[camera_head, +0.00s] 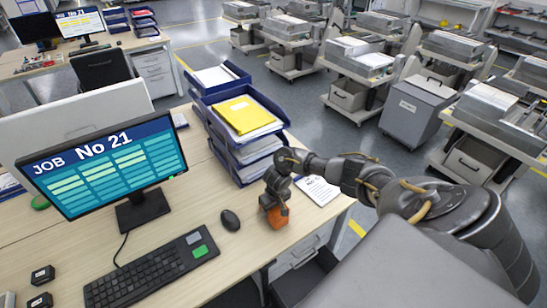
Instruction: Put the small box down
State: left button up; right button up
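A small orange box (278,217) is at the tip of my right gripper (276,205), whose arm comes in from the right. The dark gripper appears shut on the box and covers its upper part. The box is low over the front right part of the wooden desk (226,262), to the right of the mouse. I cannot tell whether its underside touches the desk. My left gripper is not in view.
Stacked blue trays (240,135) with papers stand behind the gripper. A white printed sheet (318,190) lies to its right. The mouse (230,220), keyboard (152,270) and monitor (108,165) stand to the left. Bare desk shows between mouse and box. Feeder trolleys (360,75) stand beyond.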

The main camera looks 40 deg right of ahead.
jog(key=shift+f, duration=0.1)
jog(key=o, duration=1.2)
jog(key=r+p, duration=0.1)
jog(key=r, duration=0.3)
jog(key=s+r, duration=0.1)
jog(key=r, duration=0.3)
jog(key=r+p, duration=0.1)
jog(key=r, duration=0.3)
jog(key=shift+s+a+r+p, duration=0.1)
jog(key=shift+s+p, duration=0.1)
jog(key=shift+p, duration=0.15)
